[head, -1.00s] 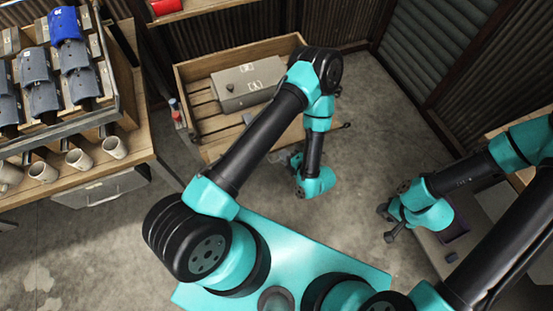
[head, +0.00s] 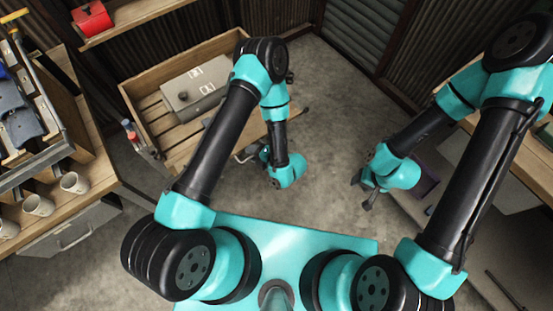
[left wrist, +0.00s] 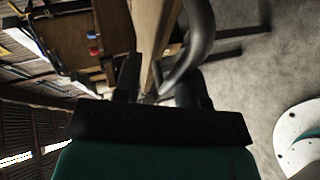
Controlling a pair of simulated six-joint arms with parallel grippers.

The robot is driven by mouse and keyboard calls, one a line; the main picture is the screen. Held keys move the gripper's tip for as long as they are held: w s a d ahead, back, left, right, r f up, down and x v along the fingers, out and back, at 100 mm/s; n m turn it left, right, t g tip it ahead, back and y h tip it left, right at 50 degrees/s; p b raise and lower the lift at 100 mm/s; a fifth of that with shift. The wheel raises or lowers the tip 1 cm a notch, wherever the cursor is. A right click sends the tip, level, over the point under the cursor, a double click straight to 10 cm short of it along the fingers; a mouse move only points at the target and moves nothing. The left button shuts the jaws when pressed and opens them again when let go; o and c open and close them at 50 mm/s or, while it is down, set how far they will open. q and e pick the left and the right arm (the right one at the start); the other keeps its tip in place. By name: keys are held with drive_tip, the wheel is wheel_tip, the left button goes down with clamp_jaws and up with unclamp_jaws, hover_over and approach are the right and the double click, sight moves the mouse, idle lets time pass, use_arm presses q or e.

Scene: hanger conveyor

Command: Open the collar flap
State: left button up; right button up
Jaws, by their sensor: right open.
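The wooden collar (head: 140,113) is a low slatted-floor crate at the back left of centre in the head view. Its near board, the flap (head: 250,131), looks upright and is partly hidden by my left arm. My left gripper (head: 252,155) is at the outside of this board, beside a curved grey handle. In the left wrist view the board's edge (left wrist: 150,35) and the curved handle (left wrist: 203,38) run close by the dark fingers. I cannot tell whether they grip it. My right gripper (head: 362,188) is open and empty, away to the right.
A grey box (head: 193,88) sits inside the collar. A workbench with mugs (head: 75,182) and a rack stands at the left. A shelf with a red object (head: 92,18) is behind. Bare concrete floor lies between my grippers.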

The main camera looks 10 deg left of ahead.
use_arm(q)
drive_tip(key=v, duration=1.7)
idle(0.6)
drive_tip(key=s+a+f+n+g+h, duration=0.1)
drive_tip(key=s+a+n+g+h, duration=0.4)
drive_tip(key=n, duration=0.7)
drive_tip(key=s+a+f+n+g+h, duration=0.15)
drive_tip(key=a+n+g+h, duration=0.5)
drive_tip(key=n, duration=0.65)
drive_tip(key=w+a+r+n+t+h, duration=0.1)
drive_tip(key=a+n+t, duration=0.3)
drive_tip(key=n, duration=0.5)
drive_tip(key=w+a+r+n+t+h, duration=0.1)
drive_tip(key=w+a+n+t+h, duration=0.2)
drive_tip(key=n, duration=0.6)
drive_tip(key=shift+w+a+t+h, duration=0.35)
drive_tip(key=shift+w+a+h, duration=0.05)
drive_tip(key=shift+a+h, duration=0.4)
drive_tip(key=shift+r, duration=0.1)
